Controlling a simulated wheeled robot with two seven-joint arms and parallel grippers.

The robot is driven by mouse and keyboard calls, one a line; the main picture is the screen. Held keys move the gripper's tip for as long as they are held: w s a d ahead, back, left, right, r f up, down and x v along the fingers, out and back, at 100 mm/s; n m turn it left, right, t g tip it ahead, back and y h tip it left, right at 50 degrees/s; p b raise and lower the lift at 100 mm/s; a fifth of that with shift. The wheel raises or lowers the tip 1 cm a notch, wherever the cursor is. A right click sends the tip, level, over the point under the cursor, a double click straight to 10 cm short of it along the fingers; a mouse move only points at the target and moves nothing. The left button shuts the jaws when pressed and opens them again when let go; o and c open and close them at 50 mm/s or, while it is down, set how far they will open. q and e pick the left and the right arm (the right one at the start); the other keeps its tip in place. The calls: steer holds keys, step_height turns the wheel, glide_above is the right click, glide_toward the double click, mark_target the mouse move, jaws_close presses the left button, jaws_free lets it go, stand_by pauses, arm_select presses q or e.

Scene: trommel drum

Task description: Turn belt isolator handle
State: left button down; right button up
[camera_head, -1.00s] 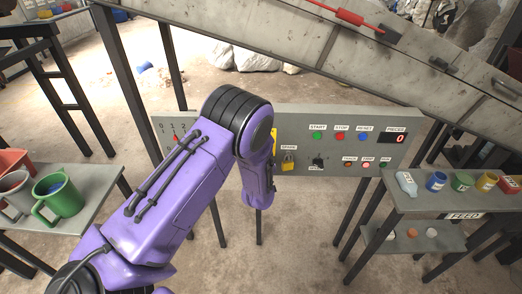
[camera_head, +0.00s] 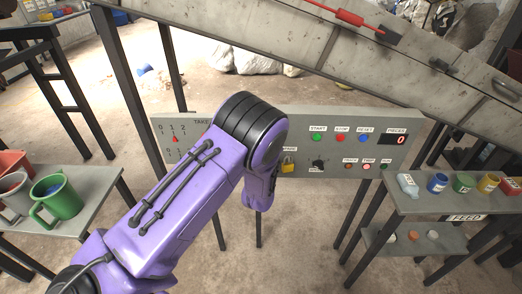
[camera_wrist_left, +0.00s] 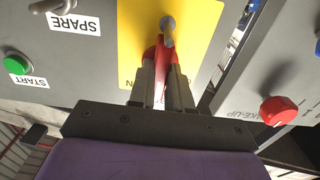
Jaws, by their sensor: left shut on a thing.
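In the left wrist view, a red isolator handle (camera_wrist_left: 159,52) sits on a yellow plate (camera_wrist_left: 205,25) on the grey control panel. A grey metal rod end shows at the handle's far end. My left gripper (camera_wrist_left: 165,72) is shut on the red handle, with one finger on either side of it. In the head view my purple left arm covers the isolator and the gripper. The panel (camera_head: 400,155) shows on both sides of the arm. My right gripper is in neither view.
Near the isolator are a green START button (camera_head: 317,137), a yellow padlock (camera_head: 288,165), a black switch (camera_head: 318,165) and a red take-up knob (camera_wrist_left: 278,110). A sloping conveyor (camera_head: 300,45) runs above the panel. Shelves with mugs (camera_head: 62,200) and small jars (camera_head: 437,182) flank it.

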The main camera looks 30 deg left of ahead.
arm_select(q)
steer(key=shift+f, duration=0.1)
steer(key=c, duration=1.3)
jaws_free()
steer(key=shift+c, duration=0.2)
steer(key=b+v, duration=0.2)
steer(key=v, duration=0.8)
steer(key=shift+s, duration=0.2)
steer(key=shift+d, duration=0.15)
